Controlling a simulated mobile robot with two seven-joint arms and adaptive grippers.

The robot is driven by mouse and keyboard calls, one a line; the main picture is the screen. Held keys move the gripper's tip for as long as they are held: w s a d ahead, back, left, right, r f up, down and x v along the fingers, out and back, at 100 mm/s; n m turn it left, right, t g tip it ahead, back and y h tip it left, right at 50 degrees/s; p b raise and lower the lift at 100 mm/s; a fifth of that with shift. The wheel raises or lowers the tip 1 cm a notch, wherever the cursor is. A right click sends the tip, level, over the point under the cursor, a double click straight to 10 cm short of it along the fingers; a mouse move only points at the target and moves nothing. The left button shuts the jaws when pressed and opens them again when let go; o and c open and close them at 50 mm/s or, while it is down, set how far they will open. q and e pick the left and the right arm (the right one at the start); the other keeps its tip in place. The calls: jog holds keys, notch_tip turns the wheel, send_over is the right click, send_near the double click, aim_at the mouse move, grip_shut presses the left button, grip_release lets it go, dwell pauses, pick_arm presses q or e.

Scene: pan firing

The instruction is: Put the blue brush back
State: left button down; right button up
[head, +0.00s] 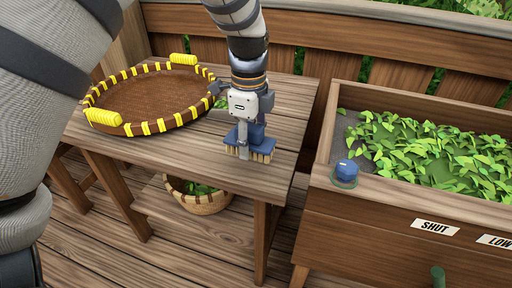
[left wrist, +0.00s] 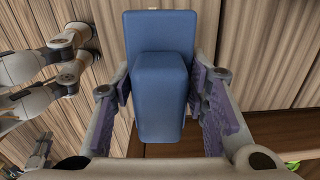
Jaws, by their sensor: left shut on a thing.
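The blue brush (head: 257,136) has a blue block and handle with tan bristles pointing down. It is upright over the front right part of the wooden table (head: 190,152). The bristles are at or just above the tabletop; I cannot tell if they touch. My left gripper (head: 243,140) is shut on the brush's blue handle from above. In the left wrist view the blue brush (left wrist: 160,100) sits between the purple-padded fingers of my left gripper (left wrist: 165,105).
A round brown tray (head: 150,128) with yellow lacing and grips lies on the table's left. A basket (head: 197,202) with leaves stands below. At right is a wooden bin (head: 400,198) of green leaves, with a blue knob (head: 345,172) and labels SHUT and LOW. A slatted railing runs behind.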

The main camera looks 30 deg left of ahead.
aim_at(251, 150)
pick_arm(q)
jog(key=shift+w+a+f, duration=0.1)
jog(key=shift+w+f, duration=0.1)
jog(key=shift+f, duration=0.6)
jog(key=shift+w+f, duration=0.15)
jog(key=shift+f, duration=0.6)
jog(key=shift+f, duration=0.2)
jog(key=c, duration=0.9)
grip_release()
jog(key=shift+c, duration=0.2)
